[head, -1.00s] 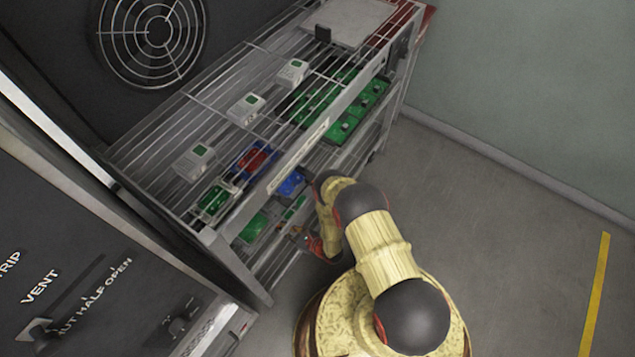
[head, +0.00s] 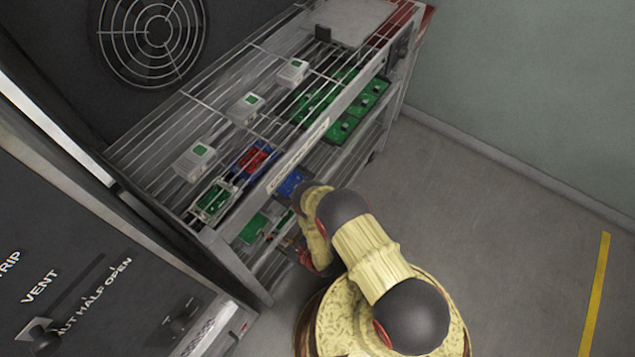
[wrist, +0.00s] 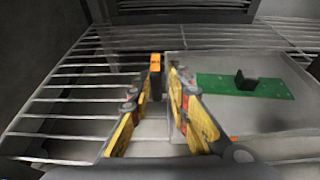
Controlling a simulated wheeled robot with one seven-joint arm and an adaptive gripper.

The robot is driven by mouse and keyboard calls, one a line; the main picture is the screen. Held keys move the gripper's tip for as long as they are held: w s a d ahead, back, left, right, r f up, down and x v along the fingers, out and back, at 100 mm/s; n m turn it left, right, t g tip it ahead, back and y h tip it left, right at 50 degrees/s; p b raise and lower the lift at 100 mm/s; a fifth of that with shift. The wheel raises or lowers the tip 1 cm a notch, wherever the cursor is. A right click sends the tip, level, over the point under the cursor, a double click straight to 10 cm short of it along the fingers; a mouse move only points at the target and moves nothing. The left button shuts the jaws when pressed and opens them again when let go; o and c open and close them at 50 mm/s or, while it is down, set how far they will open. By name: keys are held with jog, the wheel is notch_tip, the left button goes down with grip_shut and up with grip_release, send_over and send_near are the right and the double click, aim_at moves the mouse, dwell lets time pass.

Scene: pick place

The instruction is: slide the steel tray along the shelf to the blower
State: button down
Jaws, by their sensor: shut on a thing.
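The steel tray (wrist: 248,118) sits on a wire shelf in the wrist view, right of my gripper (wrist: 164,78). It is shallow and grey with a thin rim. A green circuit board (wrist: 225,84) with a black block on it lies inside. My fingers are closed on the tray's left edge, though the exact contact is blurred. In the head view my arm reaches into a lower level of the rack, and my gripper is mostly hidden there. A round fan grille (head: 152,38) is on the dark panel behind the rack; I cannot tell whether it is the blower.
The wire shelf (wrist: 72,88) is bare left of the tray. A dark slotted housing (wrist: 185,8) stands at its back. White boxes (head: 247,108) stand on the rack's top, above green boards (head: 345,122). A dark control panel (head: 70,270) is at left; the floor at right is clear.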

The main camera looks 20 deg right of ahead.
jog(key=shift+s+a, duration=0.65)
jog(key=shift+a, duration=0.2)
jog(key=shift+s+a, duration=0.6)
jog(key=shift+a, duration=0.2)
jog(key=c, duration=1.6)
grip_release()
